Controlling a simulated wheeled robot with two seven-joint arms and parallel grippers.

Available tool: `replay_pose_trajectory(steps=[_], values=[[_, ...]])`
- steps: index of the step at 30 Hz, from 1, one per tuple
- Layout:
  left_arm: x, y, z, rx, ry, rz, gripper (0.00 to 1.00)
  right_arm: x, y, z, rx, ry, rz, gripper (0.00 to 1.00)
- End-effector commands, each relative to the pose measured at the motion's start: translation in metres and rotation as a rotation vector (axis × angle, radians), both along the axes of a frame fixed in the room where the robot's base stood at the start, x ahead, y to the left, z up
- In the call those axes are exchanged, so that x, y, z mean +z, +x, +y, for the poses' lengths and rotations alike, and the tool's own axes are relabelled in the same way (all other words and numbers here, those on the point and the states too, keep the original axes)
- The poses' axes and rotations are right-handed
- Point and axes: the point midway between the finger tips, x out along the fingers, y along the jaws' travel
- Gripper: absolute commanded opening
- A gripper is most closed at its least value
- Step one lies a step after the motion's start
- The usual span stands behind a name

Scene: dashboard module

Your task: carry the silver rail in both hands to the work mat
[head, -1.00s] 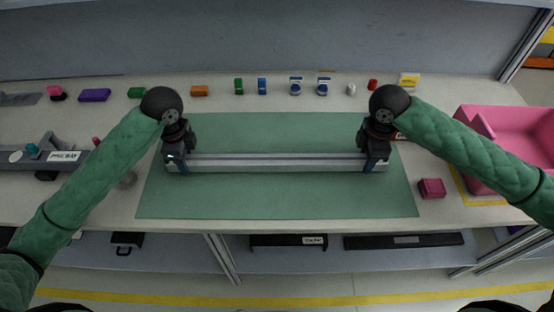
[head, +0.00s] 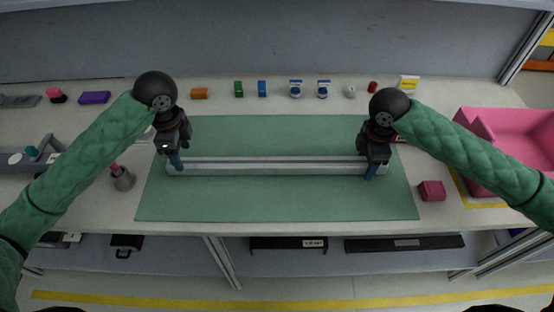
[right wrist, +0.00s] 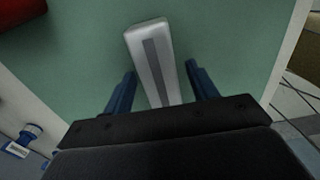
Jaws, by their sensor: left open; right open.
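The silver rail (head: 275,166) lies lengthwise across the green work mat (head: 290,203), left to right. My left gripper (head: 177,166) is open at the rail's left end and looks slightly raised. My right gripper (head: 371,173) is open at the rail's right end. In the right wrist view, the rail's end (right wrist: 150,45) shows between the two blue fingers (right wrist: 162,90), with a gap on each side. The spot right under each gripper is partly hidden in the head view.
Several small coloured blocks and containers line the back of the table, such as an orange block (head: 199,93). A pink bin (head: 505,135) and a dark pink block (head: 432,190) are at the right. A grey cup (head: 122,179) stands left of the mat.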

Motion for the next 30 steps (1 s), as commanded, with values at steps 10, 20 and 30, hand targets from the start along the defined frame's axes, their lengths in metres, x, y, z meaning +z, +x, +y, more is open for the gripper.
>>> replay_pose_trajectory(steps=[10,20,30], values=[[0.042,0.000,0.000,-0.001,0.002,-0.002,0.58,0.000,0.000,0.000,0.000,0.000,0.000,0.58],[0.069,0.000,0.000,-0.001,0.001,0.000,0.58,0.000,0.000,0.000,0.000,0.000,0.000,0.58],[0.073,0.000,0.000,0.000,0.000,0.002,0.58,0.019,0.001,0.000,0.001,0.000,-0.002,0.58]])
